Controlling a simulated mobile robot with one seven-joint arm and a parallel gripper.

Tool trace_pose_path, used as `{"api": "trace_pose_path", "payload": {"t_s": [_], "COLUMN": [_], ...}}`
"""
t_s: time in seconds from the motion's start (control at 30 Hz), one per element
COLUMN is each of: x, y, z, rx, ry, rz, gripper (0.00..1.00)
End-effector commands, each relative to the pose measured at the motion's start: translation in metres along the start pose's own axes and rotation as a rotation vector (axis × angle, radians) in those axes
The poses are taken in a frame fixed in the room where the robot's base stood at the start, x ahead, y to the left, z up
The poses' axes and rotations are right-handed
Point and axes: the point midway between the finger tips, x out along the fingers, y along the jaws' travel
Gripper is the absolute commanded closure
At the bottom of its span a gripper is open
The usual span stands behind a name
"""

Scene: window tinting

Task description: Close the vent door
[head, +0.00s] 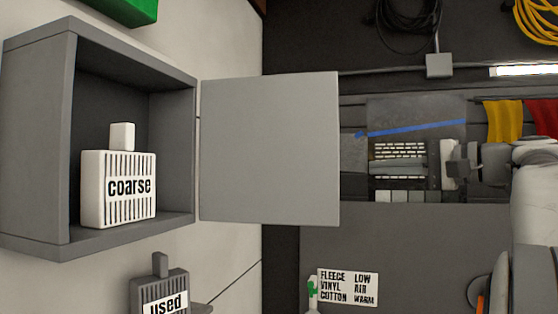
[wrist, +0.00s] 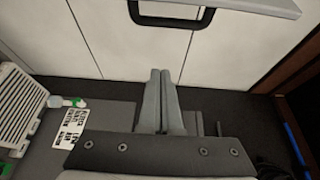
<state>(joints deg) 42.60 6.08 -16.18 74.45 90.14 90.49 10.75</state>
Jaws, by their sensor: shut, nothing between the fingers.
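The vent door (head: 270,148) is a flat grey panel in the head view. It stands open, swung out to the right of an open grey vent box (head: 35,135) on the wall, with its left edge along the box's right side. Inside the box stands a white filter labelled "coarse" (head: 118,190). My gripper (wrist: 160,72) shows in the wrist view with its two grey fingers together and nothing between them. In the head view my arm is at the right, apart from the door.
A grey "used" filter (head: 165,292) is below the box. A label card (head: 348,287) lies at the lower middle and also shows in the wrist view (wrist: 72,130). A bench with tools (head: 410,165) is behind the door's right side.

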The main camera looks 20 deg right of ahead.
Motion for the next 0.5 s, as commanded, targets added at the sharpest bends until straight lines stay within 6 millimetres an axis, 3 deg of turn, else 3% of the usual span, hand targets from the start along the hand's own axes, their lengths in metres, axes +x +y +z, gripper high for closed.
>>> {"api": "trace_pose_path", "payload": {"t_s": [0.17,0.5], "x": [0.001,0.065], "y": [-0.012,-0.015], "z": [-0.003,-0.002], "rx": [-0.020,-0.018], "ry": [-0.002,-0.005], "rz": [-0.031,-0.029], "gripper": [1.00,1.00]}}
